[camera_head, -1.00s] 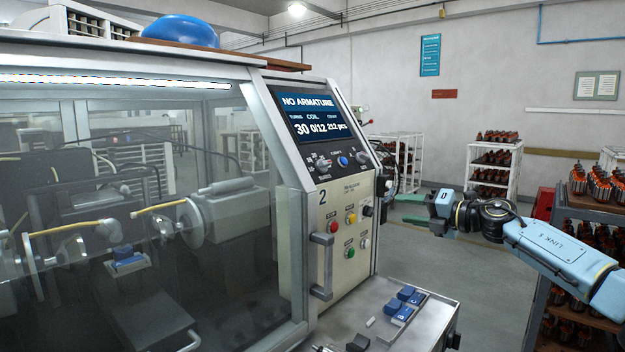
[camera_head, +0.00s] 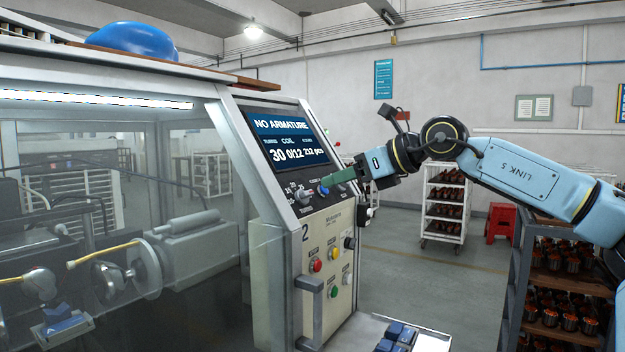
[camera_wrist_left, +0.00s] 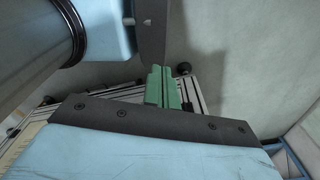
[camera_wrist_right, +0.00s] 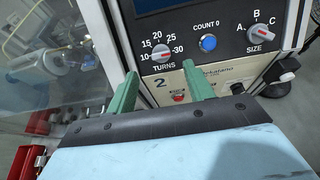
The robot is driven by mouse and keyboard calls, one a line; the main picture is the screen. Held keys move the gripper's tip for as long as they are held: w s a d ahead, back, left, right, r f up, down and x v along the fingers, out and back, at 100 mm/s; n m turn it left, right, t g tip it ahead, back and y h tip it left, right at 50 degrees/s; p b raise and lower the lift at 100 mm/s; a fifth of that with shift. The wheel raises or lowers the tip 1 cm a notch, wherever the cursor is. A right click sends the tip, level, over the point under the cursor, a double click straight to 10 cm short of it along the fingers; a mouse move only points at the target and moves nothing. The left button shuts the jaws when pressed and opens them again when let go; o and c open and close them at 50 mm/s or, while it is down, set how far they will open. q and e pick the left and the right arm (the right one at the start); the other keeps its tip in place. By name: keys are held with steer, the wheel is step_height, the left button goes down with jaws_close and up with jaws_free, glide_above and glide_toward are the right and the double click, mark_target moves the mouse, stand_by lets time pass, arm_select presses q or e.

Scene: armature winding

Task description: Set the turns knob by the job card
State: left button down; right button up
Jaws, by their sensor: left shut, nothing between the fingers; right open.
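In the head view the turns knob (camera_head: 303,196) sits below the screen (camera_head: 289,139), which reads "NO ARMATURE", turns 30, coil 0/12. My right gripper (camera_head: 324,189) is open in front of the panel. In the right wrist view its green fingertips (camera_wrist_right: 160,74) stand either side of the knob in the picture; contact cannot be told. My left gripper (camera_wrist_left: 162,88) is shut and empty, seen only in its wrist view. I cannot identify a job card.
The blue count button (camera_wrist_right: 208,43) and the size knob (camera_wrist_right: 261,33) are right of the turns knob. Coloured push buttons (camera_head: 333,253) and a door handle (camera_head: 309,312) lie below. Blue blocks (camera_head: 397,334) sit on the ledge. A rack (camera_head: 545,277) stands under my right arm.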

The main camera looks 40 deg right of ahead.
mark_target(303, 195)
arm_select(q)
steer(key=shift+w+r+p, duration=0.25)
steer(key=shift+r+p, duration=0.5)
steer(key=shift+r, duration=0.1)
steer(key=shift+w+r+p, duration=0.2)
steer(key=shift+r+p, duration=0.55)
steer(key=shift+r, duration=0.05)
arm_select(e)
steer(key=shift+x, duration=3.8)
steer(key=c, duration=1)
